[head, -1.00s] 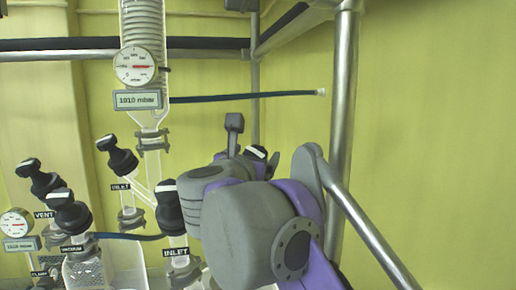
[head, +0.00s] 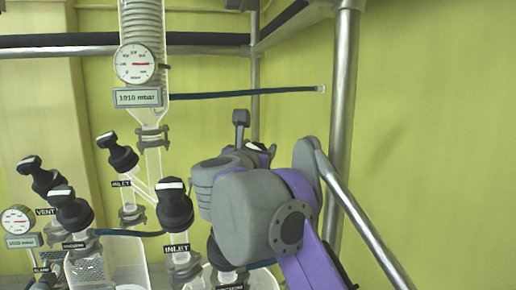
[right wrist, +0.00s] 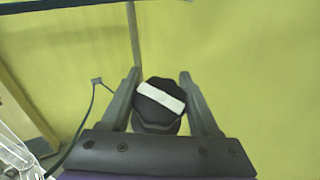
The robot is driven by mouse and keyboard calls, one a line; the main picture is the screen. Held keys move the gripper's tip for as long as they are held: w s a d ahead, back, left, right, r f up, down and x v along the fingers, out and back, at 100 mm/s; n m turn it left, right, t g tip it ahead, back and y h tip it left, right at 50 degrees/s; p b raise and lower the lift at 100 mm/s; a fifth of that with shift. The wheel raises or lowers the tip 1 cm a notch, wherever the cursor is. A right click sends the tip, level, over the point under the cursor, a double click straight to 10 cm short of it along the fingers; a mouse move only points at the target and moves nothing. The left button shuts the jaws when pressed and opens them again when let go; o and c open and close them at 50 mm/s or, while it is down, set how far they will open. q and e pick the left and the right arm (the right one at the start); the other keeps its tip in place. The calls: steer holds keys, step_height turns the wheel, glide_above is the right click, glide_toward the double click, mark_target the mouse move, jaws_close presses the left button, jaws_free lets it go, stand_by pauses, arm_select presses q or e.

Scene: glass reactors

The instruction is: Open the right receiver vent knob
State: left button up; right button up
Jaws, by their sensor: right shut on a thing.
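My right gripper (right wrist: 159,80) has its two fingers on either side of a black knob (right wrist: 147,122) with a white bar across its top, and is shut on it. In the right wrist view the white bar lies slightly slanted, its right end lower. In the head view this knob (head: 257,146) shows only in part behind my right wrist, beside an upright grey finger. Its label and lower part are hidden, so I cannot read which knob it is. My left gripper is not in view.
Other black knobs stand to the left: inlet (head: 175,203), rear inlet (head: 117,152), vent (head: 40,176) and vacuum (head: 70,212). A gauge (head: 136,63) reading 1010 mbar hangs on the glass column. A metal post (head: 343,110) stands close right of my right arm.

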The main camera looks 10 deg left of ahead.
steer(key=shift+c, duration=0.8)
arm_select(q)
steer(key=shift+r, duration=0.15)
arm_select(e)
steer(key=shift+n+y, duration=0.5)
steer(key=shift+y, duration=0.2)
steer(key=n+y, duration=0.1)
steer(key=n+y+p, duration=0.1)
steer(key=shift+a+r+n, duration=0.15)
steer(key=shift+a+n, duration=0.05)
steer(key=shift+n, duration=0.1)
steer(key=n+y+p, duration=0.2)
steer(key=n+y, duration=0.1)
steer(key=n+g+y+p, duration=0.1)
steer(key=shift+s+a+r+y+p, duration=0.1)
steer(key=shift+a+r+y+p, duration=0.05)
steer(key=shift+a+y+p, duration=0.25)
steer(key=shift+f+n+g, duration=0.2)
steer(key=shift+n+g, duration=0.1)
steer(key=shift+n, duration=0.2)
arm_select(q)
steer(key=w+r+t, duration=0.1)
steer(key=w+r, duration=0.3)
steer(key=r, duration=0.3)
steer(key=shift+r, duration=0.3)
arm_select(e)
steer(key=o, duration=1.4)
